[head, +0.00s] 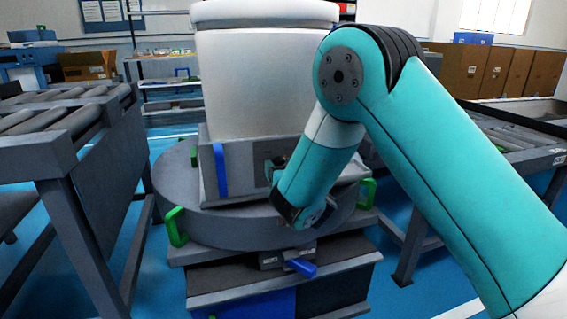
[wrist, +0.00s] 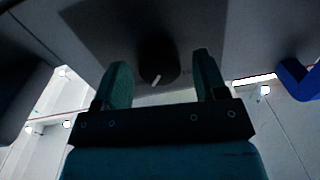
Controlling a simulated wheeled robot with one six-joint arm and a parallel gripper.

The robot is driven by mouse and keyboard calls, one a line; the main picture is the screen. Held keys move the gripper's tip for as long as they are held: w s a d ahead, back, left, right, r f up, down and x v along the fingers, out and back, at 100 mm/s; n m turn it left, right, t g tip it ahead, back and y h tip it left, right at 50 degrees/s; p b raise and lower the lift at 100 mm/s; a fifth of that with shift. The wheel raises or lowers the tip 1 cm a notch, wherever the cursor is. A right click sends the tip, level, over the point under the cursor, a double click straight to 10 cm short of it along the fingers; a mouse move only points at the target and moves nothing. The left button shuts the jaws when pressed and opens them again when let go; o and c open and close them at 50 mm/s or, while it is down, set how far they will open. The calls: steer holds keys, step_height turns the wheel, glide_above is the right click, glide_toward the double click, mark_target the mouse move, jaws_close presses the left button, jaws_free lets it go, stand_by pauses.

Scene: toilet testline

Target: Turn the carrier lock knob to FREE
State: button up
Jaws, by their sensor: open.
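The carrier lock knob (wrist: 158,58) is a dark round knob with a short white pointer mark, on a grey panel in the wrist view. The mark slants slightly, its lower end to the left. Faint lettering beside the knob is unreadable. My gripper (wrist: 160,64) is open, with one green finger on each side of the knob and a visible gap on both sides. In the head view the carrier (head: 240,168) is a grey block under a white toilet (head: 250,80); my arm covers its right front, and I cannot make out the knob there.
The carrier sits on a round grey turntable (head: 225,228) with green handles (head: 175,227). A blue lever (head: 301,268) sticks out below it. Roller conveyors stand at left (head: 60,125) and right (head: 515,135). A blue strip (head: 220,170) is on the carrier's front.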

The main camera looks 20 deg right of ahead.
steer(key=c, duration=0.9)
steer(key=shift+c, duration=0.2)
steer(key=shift+a+n+g+h+p, duration=0.15)
steer(key=shift+n+p, duration=0.75)
steer(key=shift+n, duration=2.95)
steer(key=shift+a+n+g+h+p, duration=0.15)
steer(key=shift+n+p, duration=0.7)
steer(key=shift+n, duration=3)
steer(key=shift+f, duration=0.1)
